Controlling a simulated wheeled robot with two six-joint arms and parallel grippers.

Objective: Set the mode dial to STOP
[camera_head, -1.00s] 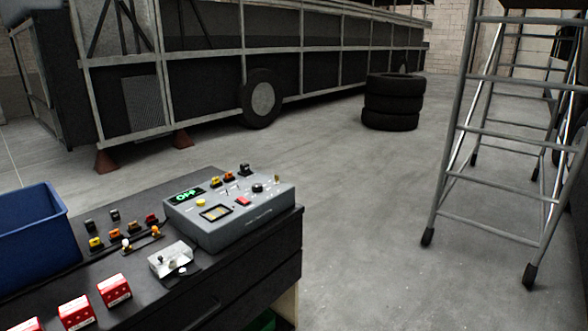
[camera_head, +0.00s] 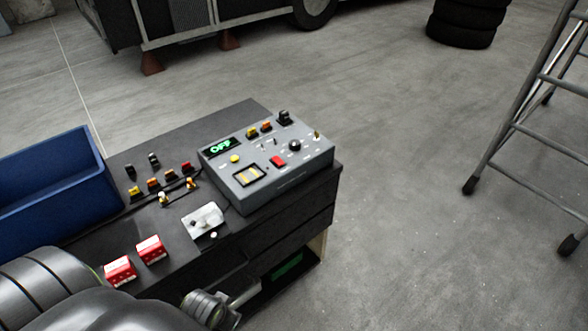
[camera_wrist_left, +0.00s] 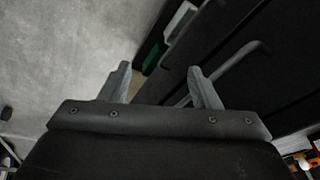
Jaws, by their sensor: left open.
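The grey control box (camera_head: 262,192) sits on the dark cabinet top in the head view. A round black knob (camera_head: 295,146), likely the mode dial, stands on its right half; its pointer and labels are too small to read. The green display (camera_head: 220,146) reads OFF. My left arm comes in at the lower left, in front of the cabinet and below the box, apart from the knob. In the left wrist view my left gripper (camera_wrist_left: 159,72) is open and empty, its fingers toward the dark cabinet front. My right gripper is not in view.
A blue bin (camera_head: 55,195), red boxes (camera_head: 151,249), small coloured switches and a clear-covered part (camera_head: 203,220) occupy the cabinet top (camera_head: 215,115). A bar handle (camera_wrist_left: 235,68) shows on the cabinet front. A ladder (camera_head: 520,120) stands right. Floor between is clear.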

